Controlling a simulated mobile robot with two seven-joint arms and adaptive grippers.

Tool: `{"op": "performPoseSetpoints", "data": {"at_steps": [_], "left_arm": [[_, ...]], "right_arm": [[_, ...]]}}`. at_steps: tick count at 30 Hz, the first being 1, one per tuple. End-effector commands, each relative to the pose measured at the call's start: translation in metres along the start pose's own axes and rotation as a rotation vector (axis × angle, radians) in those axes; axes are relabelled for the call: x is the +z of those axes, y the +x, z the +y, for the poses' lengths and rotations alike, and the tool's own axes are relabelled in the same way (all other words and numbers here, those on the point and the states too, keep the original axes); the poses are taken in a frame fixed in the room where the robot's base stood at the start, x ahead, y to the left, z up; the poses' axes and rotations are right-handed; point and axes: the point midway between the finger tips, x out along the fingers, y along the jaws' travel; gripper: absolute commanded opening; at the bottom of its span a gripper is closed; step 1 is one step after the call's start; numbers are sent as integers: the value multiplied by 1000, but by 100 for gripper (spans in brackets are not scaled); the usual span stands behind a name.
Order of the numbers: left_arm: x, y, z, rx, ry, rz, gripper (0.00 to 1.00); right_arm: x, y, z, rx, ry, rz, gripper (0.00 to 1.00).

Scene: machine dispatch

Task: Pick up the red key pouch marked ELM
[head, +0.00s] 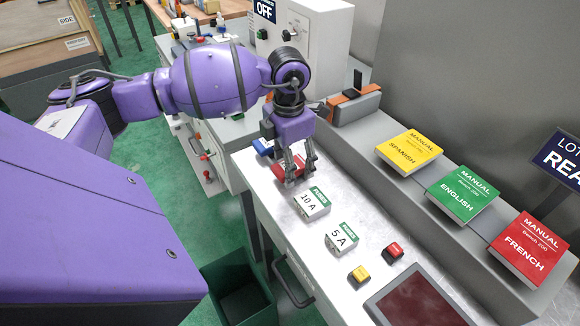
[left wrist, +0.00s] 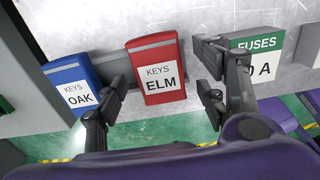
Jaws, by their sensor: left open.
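The red key pouch marked ELM (left wrist: 157,58) lies on the metal bench top in the left wrist view, its white label facing me. In the head view the red pouch (head: 281,168) is partly hidden behind my left gripper (head: 299,175). My left gripper (left wrist: 165,90) is open, with one finger to the left of the pouch and one to the right. The pouch is between the fingers and not gripped. The right gripper is not in view.
The blue OAK pouch (left wrist: 73,87) sits close left of the red one. A fuse box marked 10 A (head: 312,205) is close right; a 5 A box (head: 342,237) lies farther along. Yellow, green and red manuals (head: 409,150) lie on the raised ledge. A green bin (head: 240,290) stands below.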

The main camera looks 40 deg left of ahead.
Motion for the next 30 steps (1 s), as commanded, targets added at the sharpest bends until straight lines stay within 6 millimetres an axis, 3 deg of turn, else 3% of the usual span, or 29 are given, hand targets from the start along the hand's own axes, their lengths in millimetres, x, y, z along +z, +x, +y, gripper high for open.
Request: {"op": "performPoseSetpoints", "data": {"at_steps": [2, 13, 23, 30], "left_arm": [[0, 0, 0, 0, 0, 0, 65], [0, -1, 0, 0, 0, 0, 18], [0, -4, 0, 0, 0, -1, 16], [1, -32, 1, 2, 0, -3, 16]], "right_arm": [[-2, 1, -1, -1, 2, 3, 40], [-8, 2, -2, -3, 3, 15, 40], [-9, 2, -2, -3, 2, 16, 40], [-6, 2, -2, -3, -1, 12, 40]]}}
